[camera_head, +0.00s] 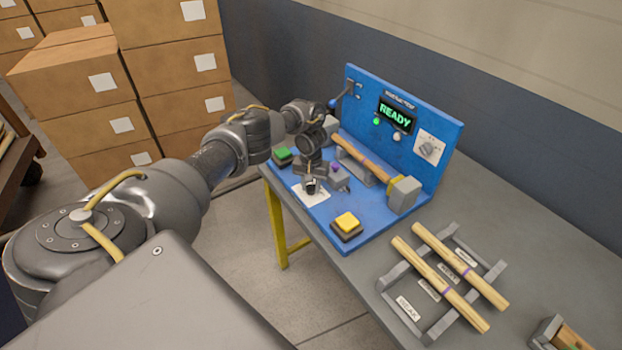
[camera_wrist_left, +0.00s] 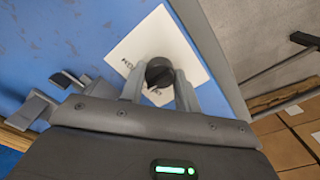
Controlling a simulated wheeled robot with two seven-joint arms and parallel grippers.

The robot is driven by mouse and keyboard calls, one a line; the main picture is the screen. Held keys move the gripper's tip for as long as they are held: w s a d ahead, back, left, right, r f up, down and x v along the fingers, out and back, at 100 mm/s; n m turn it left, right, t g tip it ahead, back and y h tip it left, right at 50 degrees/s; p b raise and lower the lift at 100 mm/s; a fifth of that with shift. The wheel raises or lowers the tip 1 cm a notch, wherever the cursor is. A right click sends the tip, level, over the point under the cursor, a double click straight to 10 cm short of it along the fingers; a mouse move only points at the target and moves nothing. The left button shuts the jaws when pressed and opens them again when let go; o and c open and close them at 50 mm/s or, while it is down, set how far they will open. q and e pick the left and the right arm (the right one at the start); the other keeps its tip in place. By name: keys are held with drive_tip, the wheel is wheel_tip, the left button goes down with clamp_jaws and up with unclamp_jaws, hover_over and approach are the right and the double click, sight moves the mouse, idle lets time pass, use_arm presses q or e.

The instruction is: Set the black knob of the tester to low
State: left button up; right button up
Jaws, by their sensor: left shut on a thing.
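The tester (camera_head: 366,222) is a blue board with an upright blue back panel, whose screen (camera_head: 396,115) reads READY. The black knob (camera_head: 311,186) sits on a white label plate (camera_head: 318,197) on the flat board. In the left wrist view, the black knob (camera_wrist_left: 159,72) is between the two fingers, on its white plate (camera_wrist_left: 190,62). My left gripper (camera_head: 309,182) points down at the knob and is shut on it; it also shows in the left wrist view (camera_wrist_left: 158,88). The plate's lettering is partly covered, so I cannot tell the knob's setting. My right gripper is out of view.
A green button (camera_head: 282,156) and a yellow button (camera_head: 347,224) flank the knob. A wooden handle (camera_head: 363,156) lies clamped on the board. A grey rack (camera_head: 437,331) with two wooden sticks stands at the right. Cardboard boxes (camera_head: 170,75) are stacked behind left.

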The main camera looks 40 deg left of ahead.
sight(311, 185)
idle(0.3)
use_arm(q)
drive_tip(key=o, duration=1)
wheel_tip(311, 185, up, 6)
drive_tip(key=shift+w, duration=0.1)
wheel_tip(311, 185, up, 5)
drive_tip(key=p, duration=0.2)
drive_tip(key=shift+p, duration=0.3)
drive_tip(key=shift+f, duration=0.2)
